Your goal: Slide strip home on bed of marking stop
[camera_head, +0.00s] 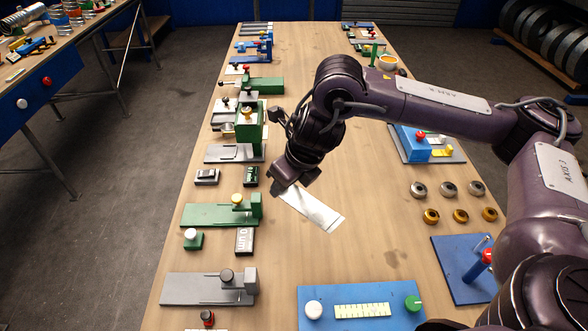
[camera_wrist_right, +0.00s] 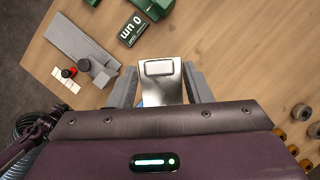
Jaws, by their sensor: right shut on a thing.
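A thin, shiny metal strip (camera_head: 313,208) is held by my right gripper (camera_head: 283,182) above the wooden table, pointing down and right in the head view. In the right wrist view the strip (camera_wrist_right: 161,88) lies between the two grey fingers of the gripper (camera_wrist_right: 158,80); a rectangular outline shows near its end. Several stop-like fixtures with flat beds stand along the left edge: a green one (camera_head: 222,213) with a yellow knob and a grey one (camera_head: 208,288) with a dark knob. I cannot tell which is the marking stop. The strip is apart from both. My left gripper is out of view.
A black display box (camera_head: 244,241) and a small green block with a white knob (camera_head: 193,240) sit between the fixtures. A blue panel (camera_head: 360,307) lies at the front. Grey and gold rings (camera_head: 431,215) stand at right. The table's middle is mostly clear.

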